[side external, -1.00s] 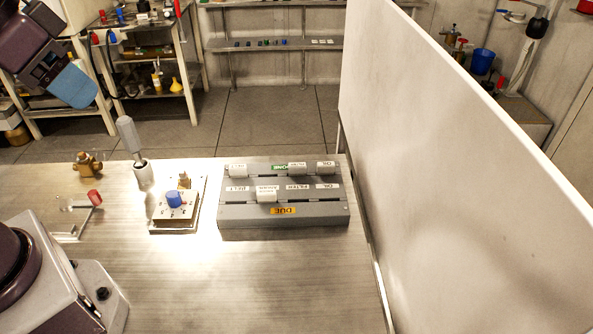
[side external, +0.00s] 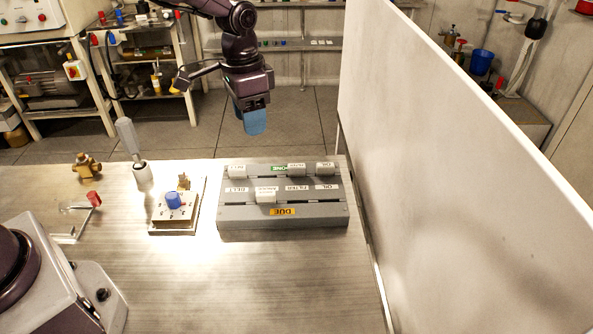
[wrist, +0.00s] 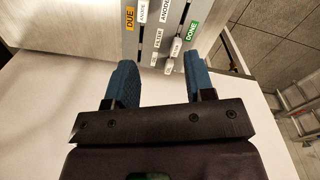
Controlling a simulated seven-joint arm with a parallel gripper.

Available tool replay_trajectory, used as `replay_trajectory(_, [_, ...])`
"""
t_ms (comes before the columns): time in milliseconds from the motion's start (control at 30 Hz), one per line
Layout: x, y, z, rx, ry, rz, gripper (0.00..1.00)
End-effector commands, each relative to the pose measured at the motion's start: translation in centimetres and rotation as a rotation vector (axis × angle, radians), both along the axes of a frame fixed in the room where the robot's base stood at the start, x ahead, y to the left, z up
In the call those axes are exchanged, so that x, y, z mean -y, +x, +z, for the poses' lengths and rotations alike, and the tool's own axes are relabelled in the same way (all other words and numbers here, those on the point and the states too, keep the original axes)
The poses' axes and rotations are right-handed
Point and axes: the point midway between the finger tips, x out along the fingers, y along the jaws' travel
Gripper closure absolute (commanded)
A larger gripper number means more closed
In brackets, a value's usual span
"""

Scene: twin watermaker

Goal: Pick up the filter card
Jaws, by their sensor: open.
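The filter card appears to be the small white card (side external: 296,169) in the far row of the grey card rack (side external: 235,216), beside the green DONE label and in line with the FILTER label. Its print is too small to read surely. In the wrist view it seems to be the pale card (wrist: 176,47) beyond the fingers. My gripper (side external: 249,120) hangs above and behind the rack's far edge, blue fingers pointing down, apart from every card. In the wrist view my gripper (wrist: 160,72) is open, with nothing between its fingers.
Other white cards sit in the rack: a belt card (side external: 237,171) and oil card (side external: 326,168) in the far row, an anode card (side external: 267,196) in the near row. A blue-knobbed block (side external: 174,207) stands left. A tall white panel (side external: 450,160) borders the right.

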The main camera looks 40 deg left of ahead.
Motion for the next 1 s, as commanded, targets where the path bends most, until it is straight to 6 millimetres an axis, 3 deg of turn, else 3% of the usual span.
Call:
replay_trajectory(33, [0.2, 1.6, -2.0, -0.012, -0.009, -0.042, 0.51])
replay_trajectory(100, [0.5, 3.5, -3.8, -0.009, -0.019, -0.105, 0.51])
replay_trajectory(200, [0.9, 6.0, -5.3, 0.016, -0.031, -0.195, 0.51])
replay_trajectory(267, [1.0, 7.3, -5.1, 0.048, -0.033, -0.246, 0.51])
replay_trajectory(333, [1.1, 8.7, -3.7, 0.099, -0.028, -0.306, 0.51])
replay_trajectory(467, [1.1, 8.8, -4.0, 0.102, -0.024, -0.375, 0.51])
replay_trajectory(800, [1.6, 9.2, -9.7, 0.101, -0.023, -0.382, 0.51])
replay_trajectory(1000, [1.8, 9.3, -11.3, 0.103, -0.023, -0.382, 0.51])
